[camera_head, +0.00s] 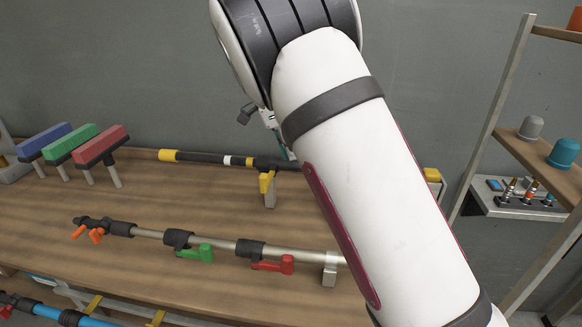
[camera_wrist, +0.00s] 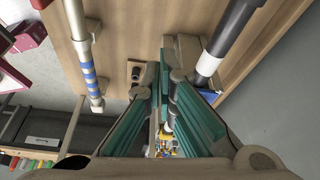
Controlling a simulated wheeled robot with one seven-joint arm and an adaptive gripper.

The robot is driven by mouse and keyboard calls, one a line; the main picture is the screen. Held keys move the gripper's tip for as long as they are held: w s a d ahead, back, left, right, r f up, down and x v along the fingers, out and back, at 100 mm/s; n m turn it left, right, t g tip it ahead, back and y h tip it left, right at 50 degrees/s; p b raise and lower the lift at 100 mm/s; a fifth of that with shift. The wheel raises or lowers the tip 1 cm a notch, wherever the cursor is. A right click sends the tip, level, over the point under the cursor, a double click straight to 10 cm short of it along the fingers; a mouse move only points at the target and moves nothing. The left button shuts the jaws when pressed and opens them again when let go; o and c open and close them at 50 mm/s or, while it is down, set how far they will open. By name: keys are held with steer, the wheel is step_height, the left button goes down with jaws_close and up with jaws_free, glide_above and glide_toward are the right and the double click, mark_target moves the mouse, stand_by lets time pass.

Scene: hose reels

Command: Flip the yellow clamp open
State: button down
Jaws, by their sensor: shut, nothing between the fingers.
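The yellow clamp (camera_head: 266,182) hangs below the black pole (camera_head: 215,159) at the back of the bench, beside a grey post. My white arm crosses in front of this area in the head view and hides most of my gripper; a teal sliver of the gripper (camera_head: 280,142) shows just above the pole, near the clamp. In the wrist view my gripper (camera_wrist: 165,78) has teal fingers, shut and empty. A dark pole with a white band (camera_wrist: 206,66) runs to the right of the fingertips there. I cannot clearly make out the yellow clamp in the wrist view.
Nearer on the bench, a metal pole (camera_head: 222,244) carries a green clamp (camera_head: 197,254) and a red clamp (camera_head: 273,265). Blue, green and red blocks (camera_head: 85,145) stand at the left. A shelf (camera_head: 540,150) stands at the right. Bare wood (camera_head: 150,200) lies between the poles.

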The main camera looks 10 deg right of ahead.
steer(key=v, duration=0.4)
steer(key=shift+w+r+b, duration=0.15)
steer(key=shift+r+b, duration=0.05)
steer(key=shift+b, duration=0.1)
steer(key=s+d+r+n+t+y, duration=0.1)
steer(key=s+d+r+n, duration=0.15)
steer(key=s, duration=0.35)
steer(key=s+d+r+n+t+y, duration=0.1)
steer(key=s+d+r+n+y, duration=0.1)
steer(key=s+n, duration=0.3)
steer(key=s+d+r+n+t+y, duration=0.1)
steer(key=s+d+r+n, duration=0.15)
steer(key=s, duration=0.55)
steer(key=s+a+f+n+t, duration=0.1)
steer(key=s+f+n, duration=0.4)
steer(key=s+n, duration=0.5)
steer(key=s+t, duration=0.1)
steer(key=s, duration=0.6)
steer(key=shift+a+t, duration=0.2)
steer(key=shift+t, duration=0.2)
